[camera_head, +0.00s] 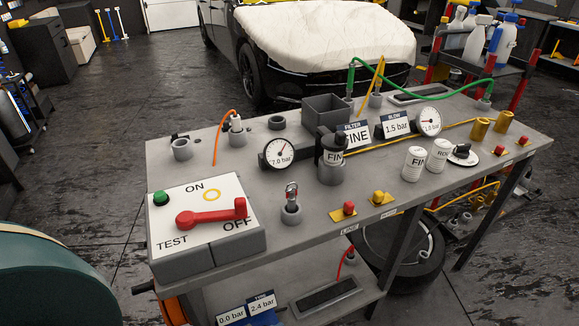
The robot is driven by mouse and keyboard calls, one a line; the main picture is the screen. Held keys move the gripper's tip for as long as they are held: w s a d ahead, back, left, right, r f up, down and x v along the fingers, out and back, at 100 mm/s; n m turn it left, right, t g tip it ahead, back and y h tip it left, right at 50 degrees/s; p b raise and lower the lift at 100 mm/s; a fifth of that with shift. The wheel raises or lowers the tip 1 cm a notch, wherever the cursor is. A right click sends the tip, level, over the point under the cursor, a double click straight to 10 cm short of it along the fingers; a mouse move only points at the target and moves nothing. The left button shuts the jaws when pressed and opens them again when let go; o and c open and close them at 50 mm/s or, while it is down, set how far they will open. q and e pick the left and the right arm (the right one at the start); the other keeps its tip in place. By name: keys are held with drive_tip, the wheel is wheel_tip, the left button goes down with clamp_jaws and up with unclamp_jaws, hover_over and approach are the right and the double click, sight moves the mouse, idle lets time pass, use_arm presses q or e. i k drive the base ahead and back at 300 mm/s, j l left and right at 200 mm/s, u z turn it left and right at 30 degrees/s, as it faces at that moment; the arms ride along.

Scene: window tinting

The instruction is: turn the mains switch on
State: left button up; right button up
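The mains switch box (205,247) stands on the front left corner of the grey workbench. Its white plate is marked ON at the top, OFF at the right and TEST at the lower left. The red lever (212,215) lies across the plate, with its raised end by the word OFF. A green round button or lamp (161,198) is at the plate's upper left. Neither of my grippers is in view.
The bench (270,235) also holds a padlock-like item in a grey cup (291,211), a dial gauge (279,153), a FINE canister (333,157) and a red button (348,208). An orange hose (219,140) curves behind the box.

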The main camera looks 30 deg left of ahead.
sight(187, 220)
drive_tip(key=i+l+u, duration=0.15)
drive_tip(key=i+l, duration=0.2)
drive_tip(key=l, duration=0.15)
drive_tip(key=u, duration=1.45)
